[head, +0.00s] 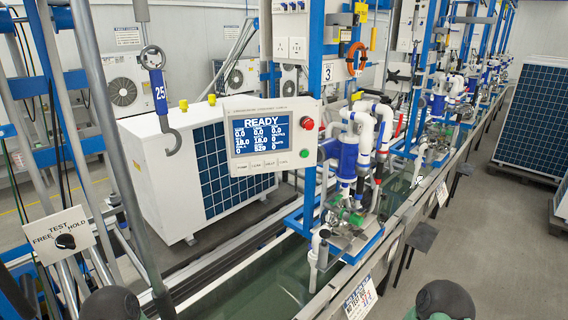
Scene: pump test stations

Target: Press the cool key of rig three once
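A white control panel (271,137) stands in the middle of the head view, beside a blue post that bears a sign with the number 3 (328,73). Its blue screen (260,134) reads READY above several rows of figures. A row of small key labels runs under the screen. The rightmost label, apparently the cool key (283,163), is small and hard to read. A red button (309,124) and a green button (305,153) sit on the panel's right side. Neither of my grippers shows; only dark rounded parts of my arms appear at the bottom edge.
A blue pump with white pipes (347,160) stands right of the panel. A large white unit with a dark blue grid (205,165) is behind it. A hook tagged 25 (158,90) hangs at left. A test free/hold switch plate (60,235) is at lower left.

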